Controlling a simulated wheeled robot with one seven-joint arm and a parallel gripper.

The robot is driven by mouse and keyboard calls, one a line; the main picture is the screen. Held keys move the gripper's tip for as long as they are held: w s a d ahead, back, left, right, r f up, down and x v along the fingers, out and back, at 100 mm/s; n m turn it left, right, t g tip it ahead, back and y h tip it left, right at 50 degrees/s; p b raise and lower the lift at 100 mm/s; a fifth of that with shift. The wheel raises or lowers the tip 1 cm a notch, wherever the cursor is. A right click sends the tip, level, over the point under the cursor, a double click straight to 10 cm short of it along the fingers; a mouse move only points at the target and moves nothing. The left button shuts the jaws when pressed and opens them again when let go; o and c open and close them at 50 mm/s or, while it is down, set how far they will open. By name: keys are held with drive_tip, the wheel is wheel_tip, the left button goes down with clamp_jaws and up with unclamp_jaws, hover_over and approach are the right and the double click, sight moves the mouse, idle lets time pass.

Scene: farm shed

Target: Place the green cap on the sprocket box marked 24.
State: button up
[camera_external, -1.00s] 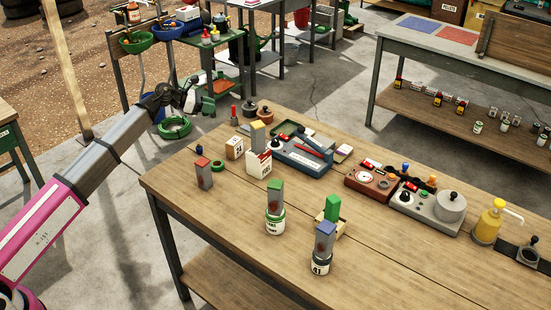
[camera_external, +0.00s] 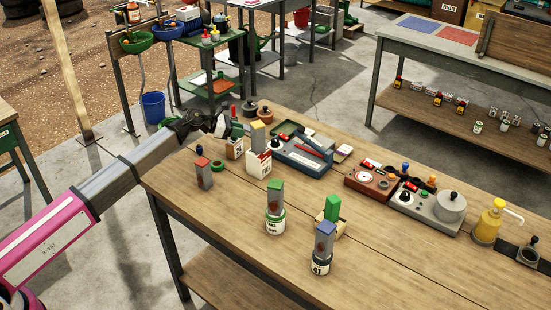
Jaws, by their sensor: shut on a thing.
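The sprocket box (camera_external: 236,150), a small tan box whose small label seems to read 24, stands near the table's far left edge. My gripper (camera_external: 230,127) is over this box, reaching in from the left. It is shut on a small green piece (camera_external: 237,131), which looks like the green cap. The green piece is right at the box's top; I cannot tell whether it touches. The fingers and part of the box's top are hard to make out at this size.
A white carton (camera_external: 258,163) with a yellow-topped block stands close right of the box. A blue-grey device (camera_external: 303,157) is further right. The table's front left is clear.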

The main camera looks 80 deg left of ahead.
drive_tip(key=shift+f, duration=0.3)
drive_tip(key=shift+f, duration=0.15)
drive_tip(key=o, duration=0.9)
drive_tip(key=shift+s+r, duration=0.2)
drive_tip(key=v, duration=1.1)
drive_tip(key=shift+s, duration=0.3)
